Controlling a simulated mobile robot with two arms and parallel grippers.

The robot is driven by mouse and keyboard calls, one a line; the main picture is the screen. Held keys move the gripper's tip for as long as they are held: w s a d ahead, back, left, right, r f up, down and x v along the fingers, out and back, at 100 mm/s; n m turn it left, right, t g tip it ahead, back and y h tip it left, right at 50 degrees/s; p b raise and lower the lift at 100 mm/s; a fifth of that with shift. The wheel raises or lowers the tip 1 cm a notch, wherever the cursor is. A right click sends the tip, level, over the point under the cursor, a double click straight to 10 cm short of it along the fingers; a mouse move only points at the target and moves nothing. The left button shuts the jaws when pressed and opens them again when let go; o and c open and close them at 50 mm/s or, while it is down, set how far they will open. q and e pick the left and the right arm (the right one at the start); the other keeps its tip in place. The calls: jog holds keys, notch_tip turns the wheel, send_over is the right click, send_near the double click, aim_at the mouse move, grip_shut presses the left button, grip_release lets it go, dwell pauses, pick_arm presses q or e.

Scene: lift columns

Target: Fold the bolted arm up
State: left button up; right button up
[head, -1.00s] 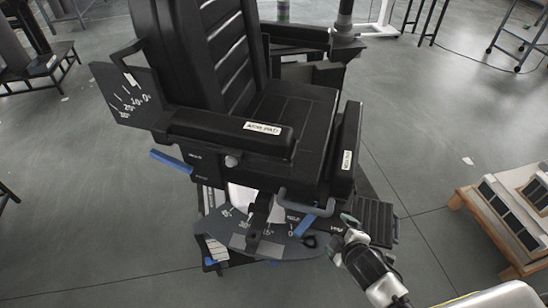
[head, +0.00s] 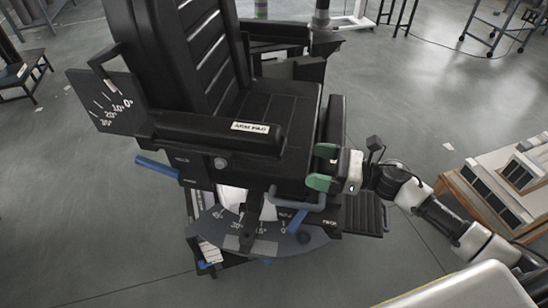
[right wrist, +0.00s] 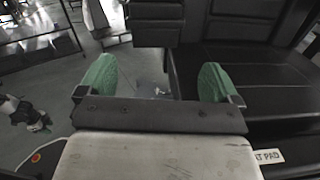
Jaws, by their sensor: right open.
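The black chair has a near armrest with an ARM PAD label (head: 215,132), lying level along the near side of the seat (head: 272,110). A round grey knob (head: 221,163) sits on the side panel below it. My right gripper (head: 323,167) is open and empty beside the seat's right front edge, above the grey loop handle (head: 297,201). In the right wrist view its green fingers (right wrist: 155,85) stand wide apart, with the black seat to the right; one finger overlaps it, and contact cannot be told. My left gripper is not in view.
A blue lever (head: 157,168) juts out at the left, near an angle plate (head: 106,103). A dark scale plate (head: 225,228) and a footrest (head: 363,215) lie low. A wooden pallet with panels (head: 500,190) stands right. The floor between is open.

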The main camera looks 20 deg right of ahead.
jog(key=w+a+n+g+p, duration=0.1)
jog(key=w+a+p, duration=0.2)
jog(key=a, duration=0.6)
jog(key=shift+w+a+p, duration=0.15)
jog(key=shift+w+p, duration=0.25)
jog(key=shift+w, duration=0.45)
jog(key=shift+f, duration=0.1)
